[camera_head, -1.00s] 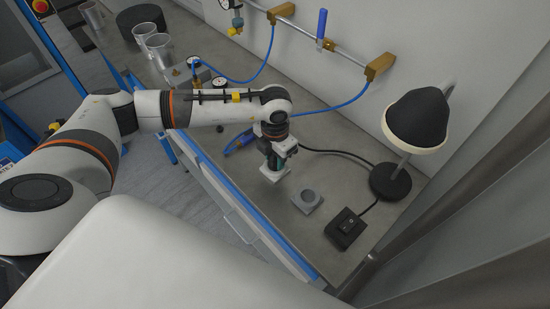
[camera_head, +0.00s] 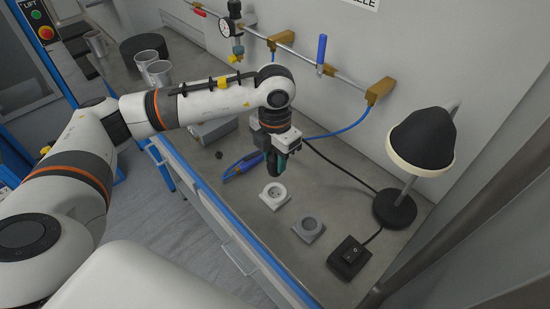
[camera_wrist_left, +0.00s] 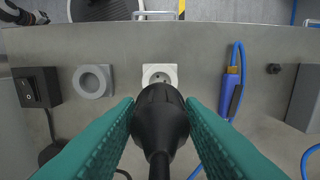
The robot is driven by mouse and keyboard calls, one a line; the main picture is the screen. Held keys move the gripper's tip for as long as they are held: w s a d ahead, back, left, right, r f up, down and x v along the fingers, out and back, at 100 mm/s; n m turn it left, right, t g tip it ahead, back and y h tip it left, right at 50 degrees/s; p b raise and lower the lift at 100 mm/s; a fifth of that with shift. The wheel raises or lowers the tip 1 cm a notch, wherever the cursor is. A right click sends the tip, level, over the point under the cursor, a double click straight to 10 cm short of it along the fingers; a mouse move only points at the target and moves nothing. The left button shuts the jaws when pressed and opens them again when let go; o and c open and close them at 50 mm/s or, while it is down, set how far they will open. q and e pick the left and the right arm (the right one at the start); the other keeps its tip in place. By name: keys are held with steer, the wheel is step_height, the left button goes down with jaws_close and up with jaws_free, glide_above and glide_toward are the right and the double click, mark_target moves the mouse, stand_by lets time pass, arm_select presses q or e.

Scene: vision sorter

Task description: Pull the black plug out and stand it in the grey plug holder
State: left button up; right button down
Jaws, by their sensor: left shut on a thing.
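My left gripper (camera_head: 276,170) is shut on the black plug and holds it above the bench. In the wrist view the black plug (camera_wrist_left: 159,122) sits between the green finger pads, its cord trailing toward the bottom edge. In the head view the fingers mostly hide it. The white socket (camera_head: 272,194) lies empty just below the gripper; it also shows in the wrist view (camera_wrist_left: 151,69). The grey plug holder (camera_head: 309,228) lies to the right of the socket, apart from it, with its round recess empty; in the wrist view it is left of the socket (camera_wrist_left: 107,82). My right gripper is not in view.
A desk lamp (camera_head: 424,140) and a black switch box (camera_head: 348,257) stand right of the holder. A blue-handled tool (camera_head: 243,165) lies left of the socket. The black cord (camera_head: 338,165) runs along the bench. A pipe with blue hose (camera_head: 352,127) runs along the wall.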

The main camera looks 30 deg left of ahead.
arm_select(q)
steer(key=shift+r, duration=0.15)
steer(key=shift+r, duration=0.4)
steer(key=shift+s+d, duration=2.1)
steer(key=shift+d, duration=3.85)
steer(key=b, duration=0.9)
glide_above(309, 227)
steer(key=shift+f, duration=3.85)
steer(key=shift+f+b, duration=0.75)
steer(key=shift+b, duration=0.75)
steer(key=shift+f+b, duration=0.5)
steer(key=shift+b, duration=0.05)
